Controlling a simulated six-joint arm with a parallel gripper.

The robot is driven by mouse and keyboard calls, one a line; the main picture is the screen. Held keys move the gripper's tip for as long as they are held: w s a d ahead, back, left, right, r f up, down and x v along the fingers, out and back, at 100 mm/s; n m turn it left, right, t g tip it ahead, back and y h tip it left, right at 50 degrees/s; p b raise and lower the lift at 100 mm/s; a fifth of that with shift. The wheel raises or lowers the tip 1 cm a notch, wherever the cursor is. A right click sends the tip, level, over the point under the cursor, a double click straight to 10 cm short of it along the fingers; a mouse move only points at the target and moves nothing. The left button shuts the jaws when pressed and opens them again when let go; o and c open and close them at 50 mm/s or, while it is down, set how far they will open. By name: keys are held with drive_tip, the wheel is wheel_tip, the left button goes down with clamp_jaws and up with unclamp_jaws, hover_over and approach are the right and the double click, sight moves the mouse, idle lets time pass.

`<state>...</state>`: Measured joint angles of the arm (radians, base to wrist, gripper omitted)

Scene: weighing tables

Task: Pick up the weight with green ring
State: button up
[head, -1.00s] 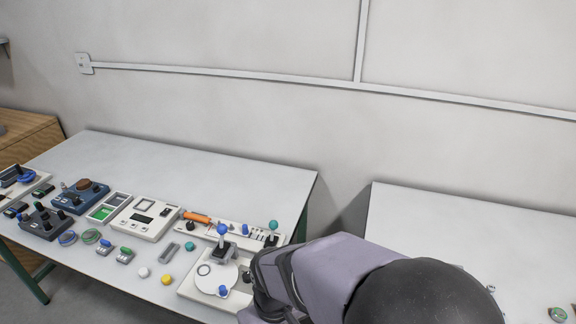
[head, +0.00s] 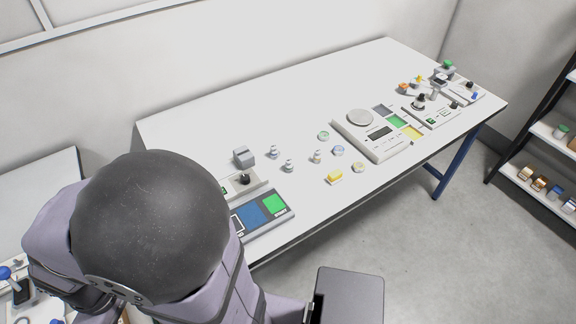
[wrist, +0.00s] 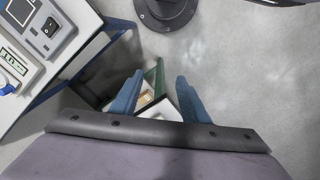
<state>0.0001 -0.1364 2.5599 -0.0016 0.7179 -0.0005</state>
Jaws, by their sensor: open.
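On the right-hand white table, a small pale disc with a green rim (head: 323,135) lies left of the weighing scale (head: 352,139) in the head view; it looks like the weight with green ring, but it is too small to be sure. A blue-rimmed disc (head: 339,150) and a yellowish-rimmed disc (head: 358,167) lie nearby. My gripper (wrist: 156,98) is open and empty in the wrist view, its two blue fingers apart over the floor side. The green-rimmed disc is not in the wrist view. The fingers are not visible in the head view.
Small grey weights (head: 289,166), a yellow block (head: 335,177) and a tray with blue and green panels (head: 262,212) are on the table (head: 220,110). Its back is clear. A shelf (head: 545,130) stands right. My arm covers the lower left.

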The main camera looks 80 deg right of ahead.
idle(0.4)
drive_tip(key=w+d+m+h, duration=0.1)
drive_tip(key=w+d+m, duration=0.2)
drive_tip(key=d, duration=0.4)
drive_tip(key=w+d+m, duration=0.4)
drive_tip(key=d, duration=0.4)
drive_tip(key=s+d+f+m+h, duration=0.15)
drive_tip(key=d+m, duration=0.35)
drive_tip(key=d, duration=1.1)
drive_tip(key=m+g+h+b, duration=0.2)
drive_tip(key=m, duration=0.8)
hover_over(290, 161)
drive_tip(key=a, duration=0.3)
wheel_tip(290, 161, down, 3)
drive_tip(key=shift+w+d+f+p, duration=0.15)
drive_tip(key=shift+d+f+p, duration=0.15)
drive_tip(key=shift+f, duration=0.2)
drive_tip(key=shift+w+d+f+p, duration=0.15)
drive_tip(key=shift+d+f+p, duration=0.15)
drive_tip(key=shift+f, duration=0.15)
